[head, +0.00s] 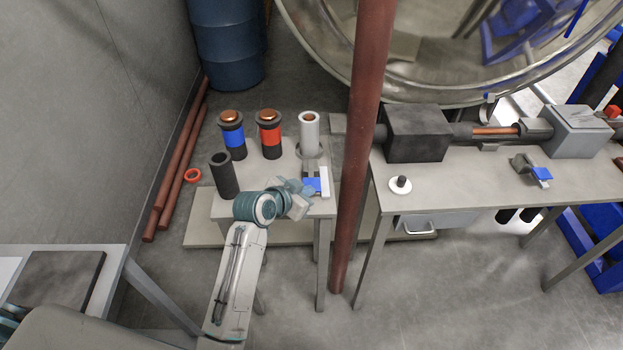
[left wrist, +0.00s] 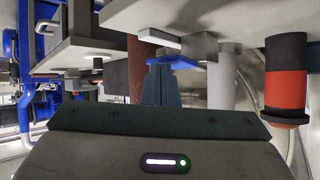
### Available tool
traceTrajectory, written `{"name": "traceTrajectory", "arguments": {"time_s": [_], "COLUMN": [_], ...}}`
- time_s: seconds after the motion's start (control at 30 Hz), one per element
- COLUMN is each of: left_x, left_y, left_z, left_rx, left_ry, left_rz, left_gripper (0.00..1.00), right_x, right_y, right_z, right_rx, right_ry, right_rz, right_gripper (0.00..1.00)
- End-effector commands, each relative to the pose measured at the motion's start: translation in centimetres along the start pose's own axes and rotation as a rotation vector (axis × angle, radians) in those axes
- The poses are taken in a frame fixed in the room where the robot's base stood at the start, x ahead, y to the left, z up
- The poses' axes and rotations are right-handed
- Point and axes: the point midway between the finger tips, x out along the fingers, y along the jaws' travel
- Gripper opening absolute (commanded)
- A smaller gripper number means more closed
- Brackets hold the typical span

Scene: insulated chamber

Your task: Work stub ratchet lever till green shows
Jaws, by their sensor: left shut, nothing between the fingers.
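A pale grey cylindrical stub (head: 309,136) with a copper top stands at the right of the small table, and it shows inverted in the left wrist view (left wrist: 220,80). At its foot sits a small fitting with a blue pad (head: 313,185), apparently the lever; the pad also shows in the left wrist view (left wrist: 172,61). A white plate (head: 324,181) is beside the pad. My left gripper (head: 305,188) is shut and empty, its fingertips close to the pad; contact cannot be told. In the left wrist view, its fingers (left wrist: 160,80) point toward the pad. No green shows on the stub.
Blue-banded (head: 231,135), red-banded (head: 269,134) and plain black (head: 223,176) cylinders share the small table (head: 290,207). A red-brown post (head: 358,160) stands close on the right. Beyond it, a longer table (head: 450,186) holds a dark block (head: 417,134) and another blue-padded fitting (head: 541,174).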

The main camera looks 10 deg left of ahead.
Motion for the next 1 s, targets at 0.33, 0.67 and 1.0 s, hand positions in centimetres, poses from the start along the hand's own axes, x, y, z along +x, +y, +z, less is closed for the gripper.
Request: {"name": "traceTrajectory", "arguments": {"time_s": [0.33,0.67,1.0], "left_x": [1.1,1.4,0.5], "left_y": [0.0,0.0,-0.1], "left_z": [1.3,1.8,0.5], "left_rx": [0.0,0.0,0.0], "left_ry": [0.001,0.0,0.0], "left_rz": [-0.001,-0.001,-0.001], "left_gripper": [0.0,0.0,0.0], "right_x": [0.9,1.1,-0.6], "right_y": [0.0,-0.1,-0.3], "right_z": [0.1,0.1,0.0], "right_rx": [0.0,0.0,0.001], "right_ry": [0.0,0.0,-0.001], "right_rz": [0.001,0.0,-0.004], "right_gripper": [0.36,0.36,0.36]}}
